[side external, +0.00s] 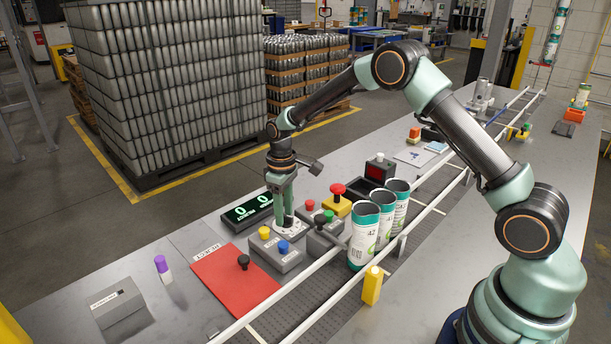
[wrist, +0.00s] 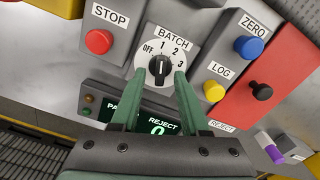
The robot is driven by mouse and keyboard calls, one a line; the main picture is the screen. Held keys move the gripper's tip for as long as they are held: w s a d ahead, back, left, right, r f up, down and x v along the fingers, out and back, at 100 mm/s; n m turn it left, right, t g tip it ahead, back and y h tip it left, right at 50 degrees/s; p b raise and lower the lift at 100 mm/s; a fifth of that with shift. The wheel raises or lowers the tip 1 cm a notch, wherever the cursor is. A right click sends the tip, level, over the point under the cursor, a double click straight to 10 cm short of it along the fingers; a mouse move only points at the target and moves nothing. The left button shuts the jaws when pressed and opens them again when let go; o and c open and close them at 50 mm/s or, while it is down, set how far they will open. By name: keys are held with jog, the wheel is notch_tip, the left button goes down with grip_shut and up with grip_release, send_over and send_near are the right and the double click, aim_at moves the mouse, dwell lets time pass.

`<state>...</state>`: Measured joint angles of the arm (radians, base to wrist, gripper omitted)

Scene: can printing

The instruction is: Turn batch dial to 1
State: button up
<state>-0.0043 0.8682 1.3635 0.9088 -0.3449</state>
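The batch dial (wrist: 160,66) is a black knob on a white round plate marked OFF, 1, 2 and 3. Its pale pointer line appears to aim upward, near the 1, but it is small. My gripper (wrist: 160,75) is open, with one green fingertip on each side of the knob and gaps visible between them. In the side external view my gripper (side external: 284,220) points down at the white dial plate (side external: 293,227), and its fingers hide the knob. I cannot tell whether the fingertips touch the plate.
A red STOP button (wrist: 99,41) is left of the dial. Blue ZERO (wrist: 248,47) and yellow LOG (wrist: 214,91) buttons are to its right, by a red reject mat (wrist: 278,75). A green-lit display (side external: 248,211) lies behind. Printed cans (side external: 363,240) stand near the rail.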

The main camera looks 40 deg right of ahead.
aim_at(285, 215)
jog(key=shift+r, duration=0.15)
notch_tip(285, 215, up, 12)
dwell(0.5)
jog(key=s+r+m+t, duration=0.2)
jog(key=s+r+t, duration=0.1)
jog(key=s+r, duration=0.65)
jog(key=s+m+t, duration=0.2)
jog(key=s, duration=1)
jog(key=shift+s+t, duration=0.3)
